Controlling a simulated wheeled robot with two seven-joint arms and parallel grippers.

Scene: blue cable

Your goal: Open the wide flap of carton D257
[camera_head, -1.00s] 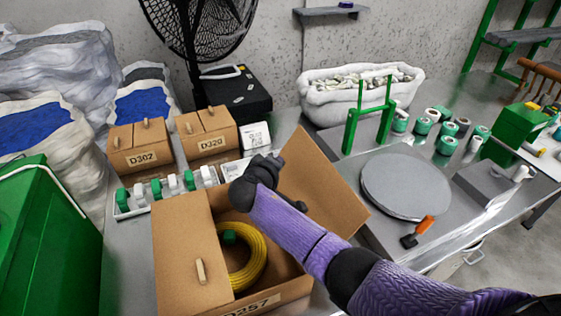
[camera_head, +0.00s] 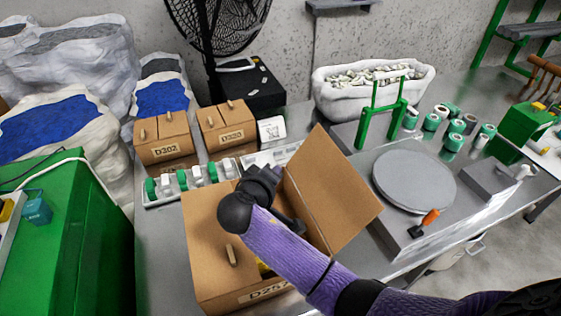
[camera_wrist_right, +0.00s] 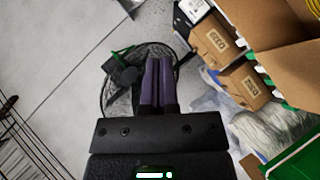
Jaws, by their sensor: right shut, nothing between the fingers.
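Carton D257 (camera_head: 212,285) stands open-topped at the front of the table in the head view. Its right flap (camera_head: 333,190) stands up, leaning outward to the right. Its left flap (camera_head: 212,230), with a wooden handle (camera_head: 232,255), lies flat over the left part. A sliver of yellow coil (camera_head: 263,268) shows inside; my right arm hides most of the opening. My right gripper (camera_head: 264,178) is above the carton, left of the raised flap. In the wrist view its purple fingers (camera_wrist_right: 157,64) are together and empty. My left gripper is out of view.
Cartons D302 (camera_head: 162,140) and D320 (camera_head: 224,128) stand behind, with a tray of green and white spools (camera_head: 190,182) before them. A grey round plate (camera_head: 413,182) and an orange-handled tool (camera_head: 424,222) lie right. A green box (camera_head: 75,240) is at left.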

